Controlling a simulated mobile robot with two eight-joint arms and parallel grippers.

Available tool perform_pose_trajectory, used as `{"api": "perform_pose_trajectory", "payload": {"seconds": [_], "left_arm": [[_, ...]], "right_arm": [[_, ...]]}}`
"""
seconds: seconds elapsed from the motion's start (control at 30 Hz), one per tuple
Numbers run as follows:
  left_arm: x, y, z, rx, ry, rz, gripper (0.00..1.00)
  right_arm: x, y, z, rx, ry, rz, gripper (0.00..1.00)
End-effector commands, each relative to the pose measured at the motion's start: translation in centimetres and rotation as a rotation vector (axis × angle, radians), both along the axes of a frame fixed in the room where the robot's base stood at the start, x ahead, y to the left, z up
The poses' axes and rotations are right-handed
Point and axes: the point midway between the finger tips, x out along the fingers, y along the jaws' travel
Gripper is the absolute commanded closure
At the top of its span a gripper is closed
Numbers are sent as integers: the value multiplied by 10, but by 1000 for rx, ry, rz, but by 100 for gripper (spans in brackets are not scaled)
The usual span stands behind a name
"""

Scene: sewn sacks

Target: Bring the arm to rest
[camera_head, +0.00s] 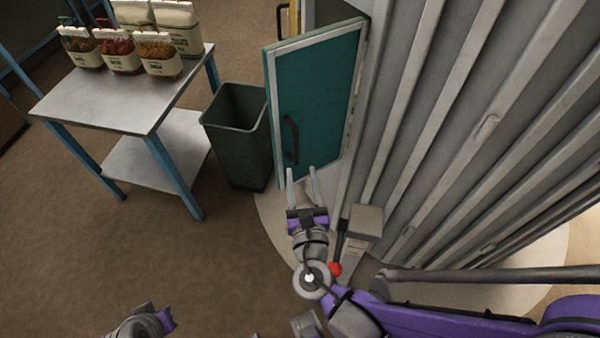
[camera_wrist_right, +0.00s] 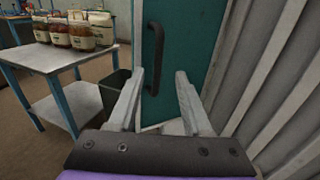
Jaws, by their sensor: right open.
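My right gripper (camera_head: 303,178) is open and empty. Its fingers point at the lower part of a teal door (camera_head: 325,100), which stands open beside a ribbed grey wall. The door's dark handle (camera_head: 291,139) is just beyond the fingertips. In the right wrist view, the handle (camera_wrist_right: 154,58) shows above and between the open fingers (camera_wrist_right: 160,85), with nothing held. Part of my left gripper (camera_head: 150,320) shows at the bottom edge of the head view; its fingers cannot be made out.
A metal table (camera_head: 120,105) with blue legs at the left bears several sewn sacks (camera_head: 120,55). A dark green bin (camera_head: 238,135) stands between table and door. A red-knobbed lever (camera_head: 335,269) is close beside my right wrist. The brown floor at lower left is clear.

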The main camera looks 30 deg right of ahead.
Motion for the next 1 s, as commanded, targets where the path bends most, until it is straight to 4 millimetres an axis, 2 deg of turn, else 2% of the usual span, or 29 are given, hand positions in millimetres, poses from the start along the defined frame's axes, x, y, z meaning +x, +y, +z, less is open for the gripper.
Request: {"api": "perform_pose_trajectory", "payload": {"seconds": [0.27, 0.37, 0.47, 0.6, 0.7, 0.87, 1.0], "left_arm": [[0, 0, 0, 0, 0, 0, 100], [0, 0, 5, 0, -1, 0, 100], [1, 0, 13, 0, -4, 0, 100], [4, 0, 30, 0, -10, 0, 100], [6, 0, 41, 0, -14, 0, 100], [10, 0, 60, 0, -22, 0, 100], [14, 0, 75, 0, -29, 0, 100]], "right_arm": [[0, -1, 0, 12, 0, -4, 50], [-1, -10, -2, 111, 0, -37, 50], [-4, -27, -7, 351, -7, -124, 50], [-17, -52, -22, 846, -50, -332, 50], [-31, -58, -32, 1206, -106, -517, 50], [-56, -46, -40, 1748, -228, -856, 50], [-73, -21, -33, 2133, -343, -1160, 50]]}}
